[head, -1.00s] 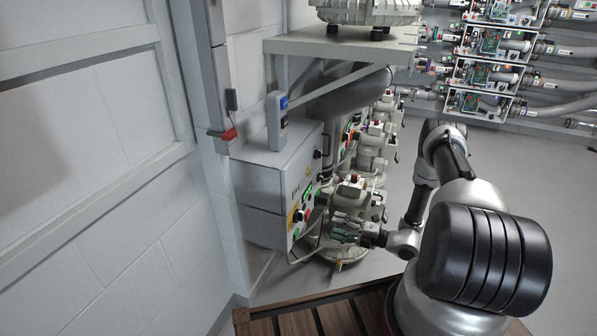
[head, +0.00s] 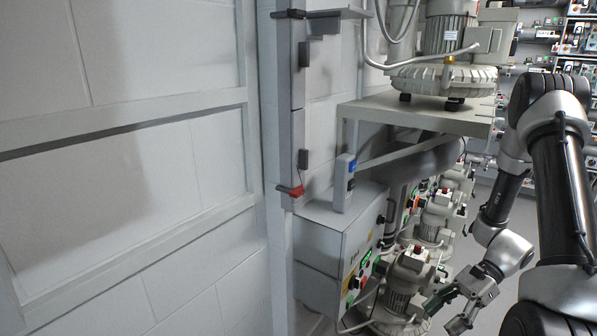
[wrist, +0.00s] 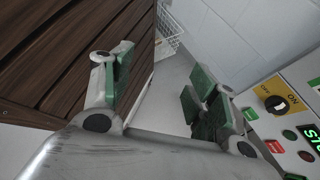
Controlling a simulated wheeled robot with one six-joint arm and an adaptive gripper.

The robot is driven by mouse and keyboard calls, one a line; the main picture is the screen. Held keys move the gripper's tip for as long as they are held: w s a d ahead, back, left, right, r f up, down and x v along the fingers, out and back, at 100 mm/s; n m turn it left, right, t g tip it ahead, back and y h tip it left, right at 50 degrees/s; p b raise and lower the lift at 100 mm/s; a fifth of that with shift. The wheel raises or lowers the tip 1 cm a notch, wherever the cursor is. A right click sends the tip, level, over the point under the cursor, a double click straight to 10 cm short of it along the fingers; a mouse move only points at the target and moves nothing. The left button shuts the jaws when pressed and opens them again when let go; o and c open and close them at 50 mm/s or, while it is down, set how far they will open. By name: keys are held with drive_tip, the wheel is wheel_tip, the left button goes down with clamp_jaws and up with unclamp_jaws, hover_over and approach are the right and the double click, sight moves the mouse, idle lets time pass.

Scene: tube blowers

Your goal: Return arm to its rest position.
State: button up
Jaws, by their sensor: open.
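My arm (head: 565,190) runs down the right side of the head view, its elbow raised and bent. My gripper (head: 447,311) shows at the lower right of that view, beside the blower motors and to the right of the grey control box (head: 322,242). In the wrist view my gripper (wrist: 157,76) has its two green-padded fingers spread wide, with nothing between them. The control box's panel shows at the right edge of the wrist view, with a yellow ON/OFF switch (wrist: 276,104), a green display and buttons, apart from the fingers.
A grey shelf (head: 420,115) with a large blower (head: 445,75) on it stands above the box. Several smaller blower motors (head: 410,270) stand below, close to my gripper. A white wall (head: 140,190) fills the left. A white wire basket (wrist: 170,28) shows in the wrist view.

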drive_tip(key=s+r+n+t+h, duration=0.2)
drive_tip(key=r+n, duration=0.3)
drive_tip(key=r, duration=0.6)
drive_tip(key=s+d+r+n+t+h, duration=0.1)
drive_tip(key=s+r+n+t+h, duration=0.2)
drive_tip(key=r, duration=0.8)
drive_tip(key=s+r+n+t+h, duration=0.3)
drive_tip(key=r+n, duration=0.5)
drive_tip(key=r, duration=0.3)
drive_tip(key=s+h, duration=0.1)
drive_tip(key=h, duration=0.1)
drive_tip(key=shift+d+h, duration=0.25)
drive_tip(key=shift+h, duration=0.05)
drive_tip(key=shift+r, duration=0.1)
